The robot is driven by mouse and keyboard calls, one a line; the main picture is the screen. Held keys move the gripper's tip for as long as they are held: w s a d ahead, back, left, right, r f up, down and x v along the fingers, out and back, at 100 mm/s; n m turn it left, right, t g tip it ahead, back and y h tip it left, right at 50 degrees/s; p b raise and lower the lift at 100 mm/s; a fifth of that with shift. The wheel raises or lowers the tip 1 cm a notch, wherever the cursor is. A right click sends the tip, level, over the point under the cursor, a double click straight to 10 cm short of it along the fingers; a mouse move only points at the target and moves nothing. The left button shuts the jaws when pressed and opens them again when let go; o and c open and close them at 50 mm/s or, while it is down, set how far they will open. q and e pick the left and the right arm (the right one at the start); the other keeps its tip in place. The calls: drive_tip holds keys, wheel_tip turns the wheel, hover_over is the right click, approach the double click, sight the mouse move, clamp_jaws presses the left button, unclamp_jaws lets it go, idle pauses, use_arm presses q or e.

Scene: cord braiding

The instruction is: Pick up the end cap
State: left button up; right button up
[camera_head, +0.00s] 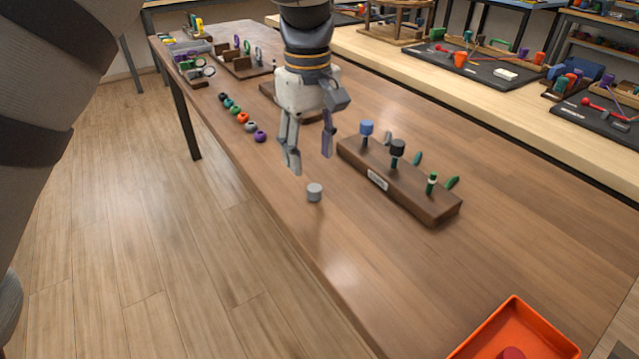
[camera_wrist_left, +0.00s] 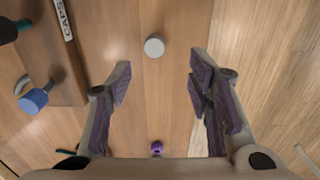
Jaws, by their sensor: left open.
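A small grey end cap (camera_head: 314,192) stands alone on the brown table near its front edge. It also shows in the left wrist view (camera_wrist_left: 154,46), lying ahead of and between the lines of my fingertips. My left gripper (camera_head: 311,163) is open and empty, pointing down, with its fingertips above and just behind the cap in the head view. Its two purple-padded fingers also show in the left wrist view (camera_wrist_left: 161,78), apart from the cap. My right gripper is not in view.
A wooden caps rack (camera_head: 420,205) holds a blue cap (camera_head: 366,127), a black cap (camera_head: 398,147) and green pieces, right of the gripper. A row of coloured beads (camera_head: 243,118) lies to the left. An orange tray (camera_head: 515,325) sits at front right. Table around the cap is clear.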

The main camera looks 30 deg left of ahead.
sight(314, 188)
use_arm(q)
drive_tip(key=f, duration=0.7)
drive_tip(key=shift+w+d+f, duration=0.25)
drive_tip(key=shift+w+f, duration=0.05)
drive_tip(key=shift+f, duration=0.05)
drive_tip(key=c, duration=0.9)
